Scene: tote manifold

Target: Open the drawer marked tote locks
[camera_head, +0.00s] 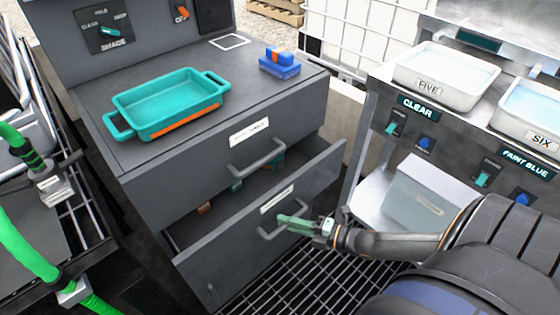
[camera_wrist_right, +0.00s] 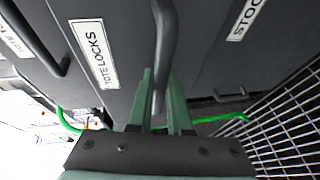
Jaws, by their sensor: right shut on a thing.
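The drawer marked tote locks (camera_head: 215,265) is the lower one showing in the grey cabinet, and it stands pulled out, with a dark gap behind its front. Its white label (camera_head: 277,199) reads TOTE LOCKS in the right wrist view (camera_wrist_right: 94,52). My right gripper (camera_head: 288,221) is shut on the drawer's grey bar handle (camera_head: 267,236). In the right wrist view the handle (camera_wrist_right: 164,40) runs between the two green fingers (camera_wrist_right: 163,95). My left gripper is not in view.
The upper drawer (camera_head: 190,175) is shut. A teal tray (camera_head: 165,107) and a blue block (camera_head: 280,66) sit on the cabinet top. A label starting STOC (camera_wrist_right: 246,18) is beside the handle. A bench (camera_head: 375,80) with white tubs stands right; metal grating (camera_head: 300,275) lies below.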

